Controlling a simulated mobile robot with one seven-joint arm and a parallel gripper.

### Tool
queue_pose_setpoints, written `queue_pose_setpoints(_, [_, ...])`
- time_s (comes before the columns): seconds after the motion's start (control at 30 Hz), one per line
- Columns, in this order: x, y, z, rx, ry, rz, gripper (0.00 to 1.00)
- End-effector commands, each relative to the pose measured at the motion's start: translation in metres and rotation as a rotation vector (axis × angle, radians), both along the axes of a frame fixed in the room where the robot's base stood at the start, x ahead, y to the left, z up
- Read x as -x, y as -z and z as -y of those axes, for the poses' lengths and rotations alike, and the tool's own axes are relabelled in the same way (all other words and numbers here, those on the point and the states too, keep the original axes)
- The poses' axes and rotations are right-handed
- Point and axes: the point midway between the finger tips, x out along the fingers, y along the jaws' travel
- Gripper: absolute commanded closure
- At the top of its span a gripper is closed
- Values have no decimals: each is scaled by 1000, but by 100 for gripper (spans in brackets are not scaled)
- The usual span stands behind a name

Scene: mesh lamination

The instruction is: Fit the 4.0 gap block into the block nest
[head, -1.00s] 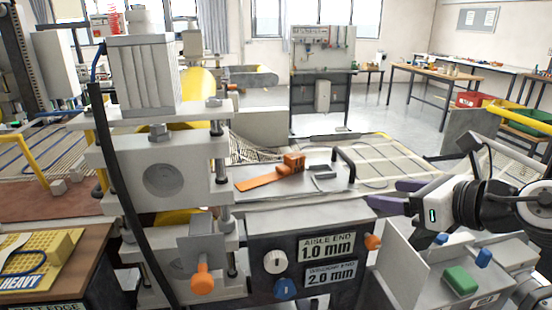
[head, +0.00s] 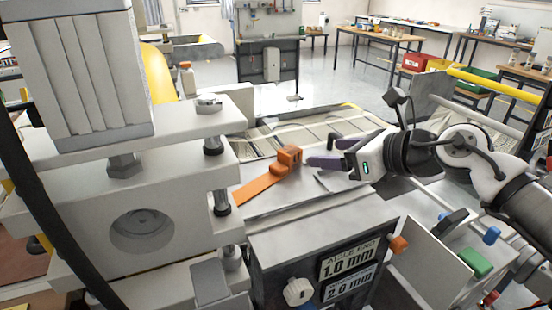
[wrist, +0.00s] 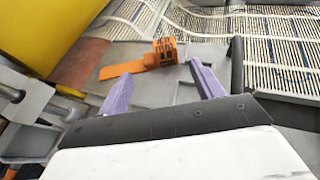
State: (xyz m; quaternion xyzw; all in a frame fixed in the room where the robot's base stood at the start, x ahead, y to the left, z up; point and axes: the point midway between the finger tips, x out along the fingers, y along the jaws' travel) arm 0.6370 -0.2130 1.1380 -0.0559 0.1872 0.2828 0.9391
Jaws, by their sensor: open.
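The orange gap block (head: 287,160) lies on the light grey top plate, its flat tongue stretched toward the rollers. In the wrist view the block (wrist: 166,48) has dark markings that seem to read 4.0. My gripper (head: 331,153) is open and empty, just right of the block in the head view; its purple fingers also show in the wrist view (wrist: 160,72). The block lies beyond the fingertips, apart from them. A low grey fixture (wrist: 186,92) near the right finger may be the block nest; my gripper partly covers it in the head view.
The roller stand (head: 140,230) rises close on the left. A green block (head: 474,262) lies in a tray at right. Mesh (wrist: 270,60) lies behind the plate.

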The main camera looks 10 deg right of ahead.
Motion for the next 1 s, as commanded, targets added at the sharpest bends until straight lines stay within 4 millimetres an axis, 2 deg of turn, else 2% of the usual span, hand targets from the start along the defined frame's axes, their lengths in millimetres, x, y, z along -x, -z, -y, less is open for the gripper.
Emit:
queue_pose_setpoints(0.3, [-47,21,-32,1,-5,-3,34])
queue_pose_setpoints(0.57, [-63,29,-41,1,-3,0,34])
queue_pose_setpoints(0.8, [-91,43,-52,0,-4,-1,34])
queue_pose_setpoints(1.0, [-103,51,-59,2,-2,0,34])
